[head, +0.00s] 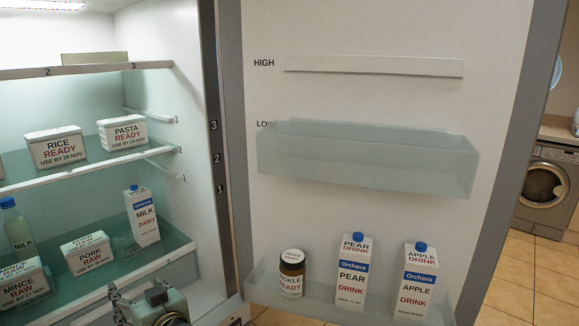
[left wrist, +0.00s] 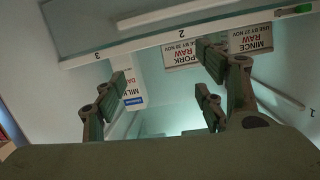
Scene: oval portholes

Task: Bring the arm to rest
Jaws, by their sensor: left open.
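My left gripper (head: 136,297) shows at the bottom of the head view, in front of the fridge's lower shelf. Its fingers also show in the left wrist view (left wrist: 162,82), spread apart with nothing between them. In that view the picture is upside down, and the milk carton (left wrist: 135,91), the pork raw box (left wrist: 184,55) and the mince raw box (left wrist: 250,37) appear beyond the fingers. The gripper looks apart from these items, though the exact gap is hard to judge. My right gripper is not seen.
The low door bin (head: 365,165) is empty. A washing machine (head: 548,187) stands far right.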

